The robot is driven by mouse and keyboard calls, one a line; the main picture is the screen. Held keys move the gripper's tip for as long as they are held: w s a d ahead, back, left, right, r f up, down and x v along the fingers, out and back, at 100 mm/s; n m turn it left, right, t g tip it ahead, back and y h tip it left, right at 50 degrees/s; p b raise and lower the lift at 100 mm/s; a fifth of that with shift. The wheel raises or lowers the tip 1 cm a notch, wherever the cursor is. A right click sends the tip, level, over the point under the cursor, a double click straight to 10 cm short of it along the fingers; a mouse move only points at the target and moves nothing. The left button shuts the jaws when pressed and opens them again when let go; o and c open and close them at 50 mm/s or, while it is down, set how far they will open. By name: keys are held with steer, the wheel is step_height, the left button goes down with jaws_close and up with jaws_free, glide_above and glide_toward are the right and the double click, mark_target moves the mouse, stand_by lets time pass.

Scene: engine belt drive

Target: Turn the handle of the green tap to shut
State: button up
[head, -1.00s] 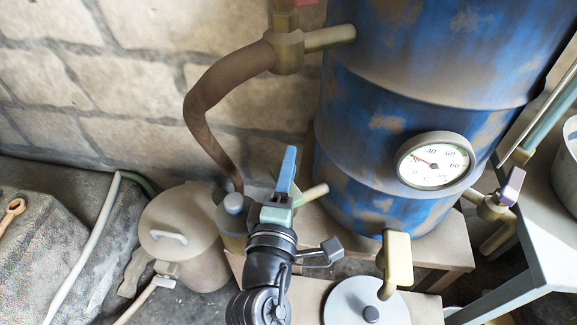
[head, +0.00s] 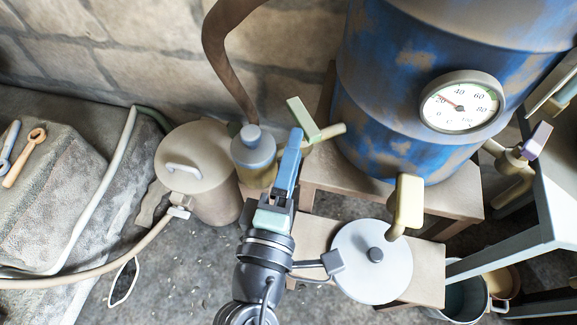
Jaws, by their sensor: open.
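The green tap has a pale green flat handle (head: 302,119) and a brass pipe (head: 331,132) running right to the blue drum. The handle slants, its upper end leaning left. My gripper (head: 295,135) is open, with its blue fingers pointing up the picture. Its fingertips show just left of and below the handle, overlapping part of the tap's body in the picture. I cannot tell whether they touch the tap. Nothing shows held between the fingers.
The blue drum (head: 385,105) bears a round gauge (head: 461,105). A yellow-handled tap (head: 408,200) stands above a round grey lid (head: 371,262). A purple-handled tap (head: 537,140) is at right. A small capped canister (head: 253,150) and a larger lidded can (head: 200,170) stand left of my gripper.

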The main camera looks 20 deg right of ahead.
steer(key=shift+v, duration=1.4)
